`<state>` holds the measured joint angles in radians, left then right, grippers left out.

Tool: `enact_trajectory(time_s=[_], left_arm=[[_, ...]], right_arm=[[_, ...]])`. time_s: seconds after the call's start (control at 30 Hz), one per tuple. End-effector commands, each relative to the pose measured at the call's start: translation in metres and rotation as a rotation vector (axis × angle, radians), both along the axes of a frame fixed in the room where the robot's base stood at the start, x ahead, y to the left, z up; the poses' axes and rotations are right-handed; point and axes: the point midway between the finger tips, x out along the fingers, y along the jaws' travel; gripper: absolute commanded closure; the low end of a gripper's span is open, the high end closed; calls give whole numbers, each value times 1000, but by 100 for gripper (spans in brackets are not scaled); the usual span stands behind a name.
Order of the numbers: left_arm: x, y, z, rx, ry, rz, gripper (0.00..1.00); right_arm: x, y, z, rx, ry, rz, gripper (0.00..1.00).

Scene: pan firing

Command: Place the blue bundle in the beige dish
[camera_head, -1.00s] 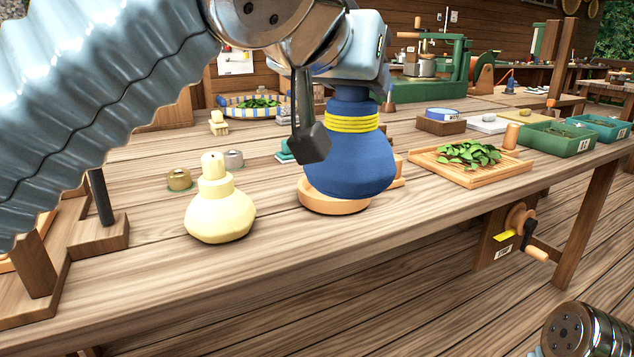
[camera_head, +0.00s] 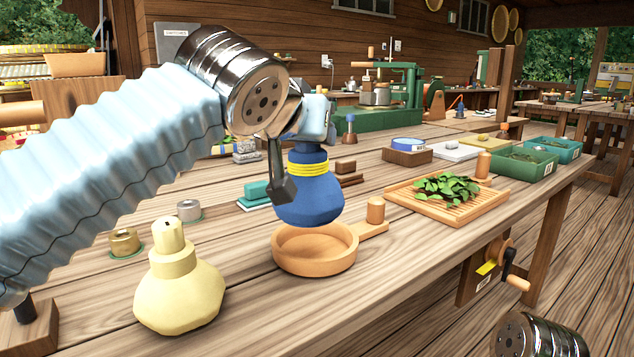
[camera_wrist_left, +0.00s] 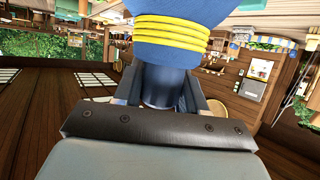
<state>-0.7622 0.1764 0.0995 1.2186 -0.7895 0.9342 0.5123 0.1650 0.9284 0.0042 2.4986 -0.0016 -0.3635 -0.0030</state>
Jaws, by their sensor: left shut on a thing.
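The blue bundle (camera_head: 310,198), a round cloth bag with a yellow band at its neck, hangs from my left gripper (camera_head: 308,143). The gripper is shut on its neck. In the left wrist view the bundle (camera_wrist_left: 178,62) fills the top middle, its neck between the fingers (camera_wrist_left: 162,88). The beige dish (camera_head: 315,262), a round shallow bowl with a side handle, stands on the table below the bundle. The bundle appears above and slightly behind the dish's far rim. The dish's visible floor is empty. My right gripper is not in view; only part of my right arm shows at bottom right.
A cream bundle (camera_head: 180,290) stands left of the dish. Small metal pots (camera_head: 125,243) stand behind it. A slatted tray of green leaves (camera_head: 445,193) and green bins (camera_head: 525,163) are to the right. The table front right of the dish is clear.

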Motion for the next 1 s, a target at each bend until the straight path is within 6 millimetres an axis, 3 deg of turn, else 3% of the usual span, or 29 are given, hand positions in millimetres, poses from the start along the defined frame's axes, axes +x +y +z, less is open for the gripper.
enact_trajectory(time_s=[0.2,0.67,1.0], left_arm=[[24,-5,-30,1,-1,1,100],[49,-10,-62,0,-1,1,100],[48,-10,-88,-3,-3,-1,100]], right_arm=[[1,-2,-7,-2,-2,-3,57],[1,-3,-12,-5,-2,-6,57],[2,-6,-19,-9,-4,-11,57]])
